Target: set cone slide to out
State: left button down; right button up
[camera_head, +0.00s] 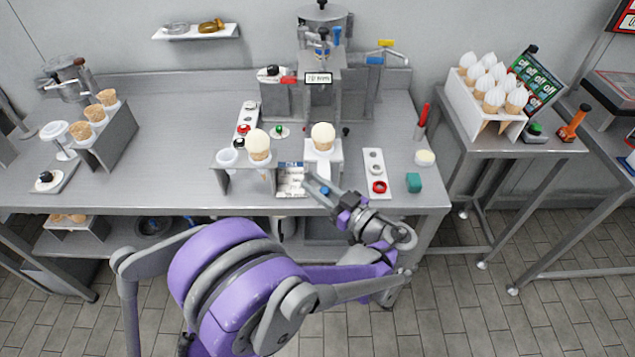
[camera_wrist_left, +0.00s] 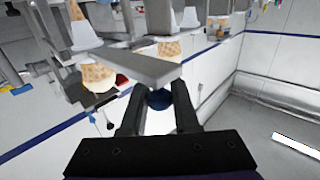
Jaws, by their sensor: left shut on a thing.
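The cone slide (camera_head: 322,160) is a pale holder at the foot of the central machine. A wafer cone with a cream scoop (camera_head: 323,137) stands upright in it. My left gripper (camera_head: 316,187) is at the front of the slide, low by the table's front edge. It is shut on the slide's blue knob (camera_wrist_left: 159,98), which shows between the two dark fingers in the left wrist view. A grey plate (camera_wrist_left: 140,66) lies just beyond the knob there. How far out the slide stands is hard to tell. My right gripper is not in view.
A stand with another scooped cone (camera_head: 259,145) is left of the slide. The machine (camera_head: 320,85) rises behind. The table's left middle is clear.

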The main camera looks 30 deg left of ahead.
pick_arm(q)
jog(key=shift+s+a, duration=0.15)
jog(key=c, duration=0.9)
grip_release()
jog(key=shift+o, duration=1.1)
jog(key=shift+s+a, duration=0.15)
jog(key=b+v, duration=0.1)
jog(key=v, duration=1)
